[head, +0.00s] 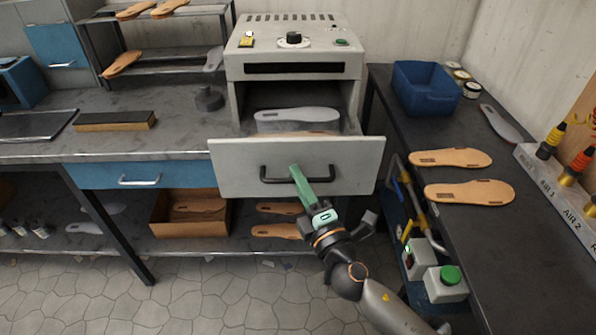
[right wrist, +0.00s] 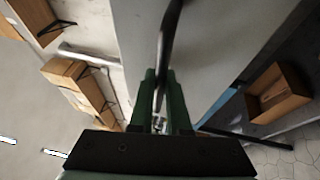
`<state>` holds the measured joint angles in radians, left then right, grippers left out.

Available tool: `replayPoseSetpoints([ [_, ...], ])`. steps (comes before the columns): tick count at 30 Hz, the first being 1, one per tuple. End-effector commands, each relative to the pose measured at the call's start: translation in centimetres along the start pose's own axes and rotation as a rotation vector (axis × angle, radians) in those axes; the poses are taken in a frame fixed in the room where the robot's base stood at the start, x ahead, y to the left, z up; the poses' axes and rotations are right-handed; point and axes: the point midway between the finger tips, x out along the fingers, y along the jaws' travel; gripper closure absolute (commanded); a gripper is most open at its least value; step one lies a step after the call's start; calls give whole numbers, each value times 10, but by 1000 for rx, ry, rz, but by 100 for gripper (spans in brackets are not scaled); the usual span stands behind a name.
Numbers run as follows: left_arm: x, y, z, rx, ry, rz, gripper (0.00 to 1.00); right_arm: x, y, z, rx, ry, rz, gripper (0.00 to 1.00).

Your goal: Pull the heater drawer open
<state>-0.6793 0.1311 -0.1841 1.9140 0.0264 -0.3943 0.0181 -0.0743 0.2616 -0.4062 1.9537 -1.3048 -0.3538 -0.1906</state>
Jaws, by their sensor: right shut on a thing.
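The heater (head: 293,60) is a pale grey box on the workbench with a dial and slots on top. Its drawer (head: 232,170) stands pulled out toward me, with grey soles (head: 297,115) visible inside. The drawer front carries a dark bar handle (head: 268,172). My right gripper (head: 298,172) has its green fingers on the handle's middle. In the right wrist view the handle (right wrist: 168,40) runs between the two green fingers (right wrist: 162,95), which are shut on it. My left gripper is not in view.
A blue bin (head: 427,88) and tan soles (head: 470,192) lie on the right bench. A box with a green button (head: 450,276) stands near my right arm. A blue bench drawer (head: 100,176) is at left, with an open carton (head: 188,228) on the lower shelf. The tiled floor in front is mostly clear.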

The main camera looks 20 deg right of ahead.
Motion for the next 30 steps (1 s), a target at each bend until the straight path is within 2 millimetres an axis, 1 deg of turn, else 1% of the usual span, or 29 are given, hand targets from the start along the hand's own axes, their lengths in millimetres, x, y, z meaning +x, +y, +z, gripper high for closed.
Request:
replayPoseSetpoints([
  [7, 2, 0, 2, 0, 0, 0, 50, -9, 1, -3, 0, -2, -1, 100],
  [20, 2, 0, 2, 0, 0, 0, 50, -10, 2, -4, 0, -2, 0, 100],
  [21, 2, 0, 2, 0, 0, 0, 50, -10, 2, -4, 0, -2, 0, 81],
  [27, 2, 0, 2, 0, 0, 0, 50, -10, 2, -4, 0, -1, 0, 58],
  [28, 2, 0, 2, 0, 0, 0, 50, -10, 2, -4, 0, -1, 0, 55],
  [30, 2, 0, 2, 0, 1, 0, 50, -10, 2, -4, 0, -1, 1, 55],
])
